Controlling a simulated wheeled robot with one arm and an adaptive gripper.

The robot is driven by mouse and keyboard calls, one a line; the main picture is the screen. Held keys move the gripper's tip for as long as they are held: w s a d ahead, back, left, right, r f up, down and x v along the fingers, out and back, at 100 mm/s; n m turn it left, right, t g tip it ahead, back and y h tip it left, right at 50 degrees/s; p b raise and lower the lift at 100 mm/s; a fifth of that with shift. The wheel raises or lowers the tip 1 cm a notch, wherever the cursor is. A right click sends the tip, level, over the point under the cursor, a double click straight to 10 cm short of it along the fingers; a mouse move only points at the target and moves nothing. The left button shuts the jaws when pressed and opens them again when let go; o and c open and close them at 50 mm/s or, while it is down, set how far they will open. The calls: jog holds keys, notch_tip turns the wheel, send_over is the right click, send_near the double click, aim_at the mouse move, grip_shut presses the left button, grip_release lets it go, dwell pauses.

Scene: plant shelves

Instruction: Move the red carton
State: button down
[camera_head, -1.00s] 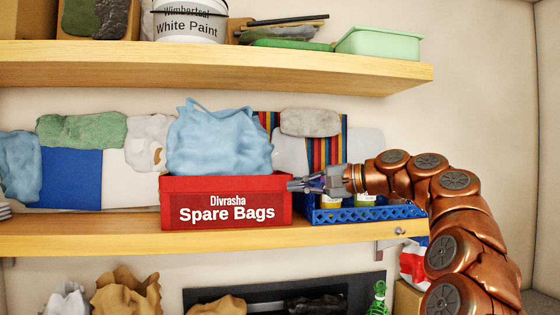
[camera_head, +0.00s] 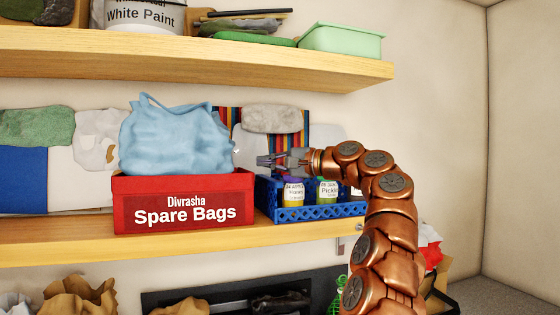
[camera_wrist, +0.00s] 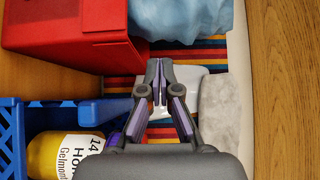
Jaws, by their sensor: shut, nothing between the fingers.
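The red carton (camera_head: 184,203), lettered "Divrasha Spare Bags", stands upright on the middle shelf. A bulging light-blue bag (camera_head: 175,138) fills its top. My gripper (camera_head: 262,160) is just beyond the carton's right end, at about rim height, above the blue crate. In the wrist view, the red carton (camera_wrist: 68,32) is at the upper left. My gripper (camera_wrist: 156,70) is shut there and empty, its fingertips to the right of the carton's nearest corner. A gap shows between fingers and carton in that view. The carton's far end is out of the wrist view.
A grey stone-like lump (camera_head: 272,118) and striped cloth (camera_head: 228,125) are behind. The upper shelf (camera_head: 200,62) overhangs. The shelf left of the carton looks clear in front.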

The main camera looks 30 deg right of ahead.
aim_at(118, 164)
jog(key=w+a, duration=0.2)
jog(key=a, duration=0.1)
jog(key=shift+w+a+b, duration=0.2)
jog(key=shift+w+b, duration=0.1)
jog(key=shift+w, duration=0.05)
jog(key=shift+w+a+b, duration=0.25)
jog(key=shift+a+b, duration=0.05)
jog(key=shift+a, duration=0.75)
jog(key=shift+a, duration=0.1)
jog(key=shift+a, duration=0.3)
jog(key=w+a+p, duration=0.1)
jog(key=w+a, duration=0.1)
jog(key=a, duration=0.7)
jog(key=w+a, duration=0.2)
jog(key=a, duration=0.8)
jog(key=w+a+p, duration=0.1)
jog(key=w+a, duration=0.1)
jog(key=a, duration=0.8)
jog(key=shift+p, duration=0.3)
